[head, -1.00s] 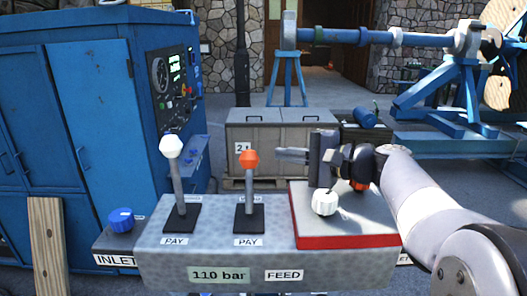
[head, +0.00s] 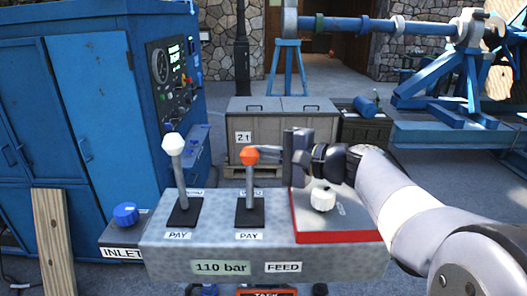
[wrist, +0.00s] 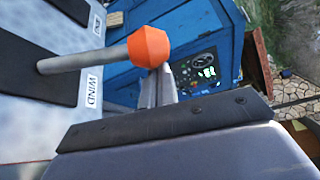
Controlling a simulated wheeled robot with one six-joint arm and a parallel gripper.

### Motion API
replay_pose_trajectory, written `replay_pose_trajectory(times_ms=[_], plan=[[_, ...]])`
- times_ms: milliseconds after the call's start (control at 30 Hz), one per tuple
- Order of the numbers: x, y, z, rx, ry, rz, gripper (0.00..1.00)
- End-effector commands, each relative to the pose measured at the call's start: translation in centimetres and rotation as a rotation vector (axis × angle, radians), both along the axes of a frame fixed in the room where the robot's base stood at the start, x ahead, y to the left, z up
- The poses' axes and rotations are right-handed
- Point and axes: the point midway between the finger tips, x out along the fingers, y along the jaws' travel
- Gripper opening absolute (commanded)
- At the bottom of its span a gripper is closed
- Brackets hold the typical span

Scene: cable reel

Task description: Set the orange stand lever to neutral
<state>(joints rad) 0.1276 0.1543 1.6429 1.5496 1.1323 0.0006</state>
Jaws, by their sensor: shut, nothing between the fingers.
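The orange stand lever has an orange knob (head: 250,155) on a grey rod rising from a black slot plate (head: 250,211) on the grey control stand (head: 215,255). It looks near upright in the head view; its exact fore-aft tilt is hard to tell. A PAY label is in front of it, and a WIND label (wrist: 93,92) shows in the wrist view. My gripper (head: 270,155) is shut and empty, its fingertips just right of the knob. In the wrist view the fingers (wrist: 158,88) are close beside the knob (wrist: 149,48); contact cannot be told.
A white-knobbed lever (head: 174,144) stands to the left. A white knob (head: 323,200) sits on a red-edged plate (head: 340,237) beneath my arm. A blue valve knob (head: 125,214) is at the far left. A crate (head: 282,125) and blue cabinet (head: 100,95) stand behind.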

Motion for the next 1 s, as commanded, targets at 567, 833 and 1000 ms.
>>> replay_pose_trajectory(times_ms=[567, 833, 1000], plan=[[-2.5, 0.1, 0.7, -0.006, -0.138, 0.001, 0.0], [-3.2, 0.1, 1.4, -0.007, -0.206, 0.001, 0.0], [-3.3, 0.1, 1.6, -0.007, -0.214, 0.001, 0.0]])
